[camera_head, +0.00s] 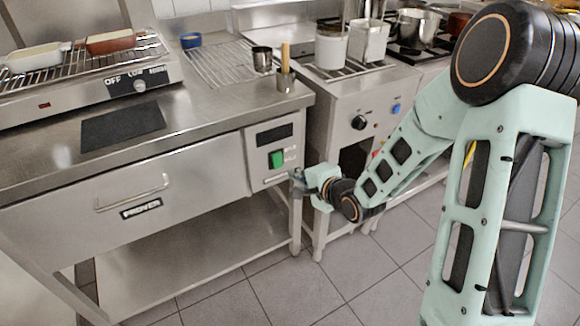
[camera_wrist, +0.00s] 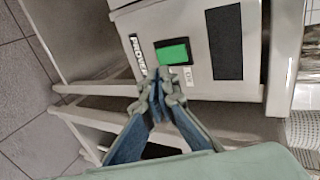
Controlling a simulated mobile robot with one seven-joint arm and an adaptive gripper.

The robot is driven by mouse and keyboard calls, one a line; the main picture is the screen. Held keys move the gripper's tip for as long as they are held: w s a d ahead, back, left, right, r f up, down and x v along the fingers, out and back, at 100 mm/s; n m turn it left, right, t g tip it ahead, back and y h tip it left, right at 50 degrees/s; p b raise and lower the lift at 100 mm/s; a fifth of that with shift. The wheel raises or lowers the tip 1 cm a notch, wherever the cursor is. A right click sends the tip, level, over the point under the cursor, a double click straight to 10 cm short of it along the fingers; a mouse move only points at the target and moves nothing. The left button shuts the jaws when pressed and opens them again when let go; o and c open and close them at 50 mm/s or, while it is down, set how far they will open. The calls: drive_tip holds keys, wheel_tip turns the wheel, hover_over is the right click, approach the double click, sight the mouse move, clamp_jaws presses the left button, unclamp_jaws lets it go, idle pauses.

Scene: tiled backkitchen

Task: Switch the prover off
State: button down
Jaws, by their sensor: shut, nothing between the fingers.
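The prover is a steel drawer unit (camera_head: 125,205) under the counter, with a bar handle and a "PROVER" label. Its control panel (camera_head: 263,137) at the right end bears a dark display and a bright green switch (camera_head: 276,159). In the wrist view the green switch (camera_wrist: 173,52) sits in a black frame beside small white labels, with the dark display (camera_wrist: 224,42) to its right. My gripper (camera_wrist: 160,82) is shut and empty, its tips just below the switch in that view. In the head view my gripper (camera_head: 297,182) is right of and below the switch, partly hidden by my wrist.
A warmer (camera_head: 85,88) with two dishes and a dark mat (camera_head: 122,127) are on the counter. A utensil pot (camera_head: 285,81) stands near the corner above the panel. A cooker unit (camera_head: 352,112) with knobs stands to the right. Tiled floor (camera_head: 300,295) in front is clear.

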drive_tip(key=s+d, duration=0.2)
drive_tip(key=s, duration=0.1)
drive_tip(key=s+d+r+p, duration=0.1)
drive_tip(key=shift+s, duration=0.35)
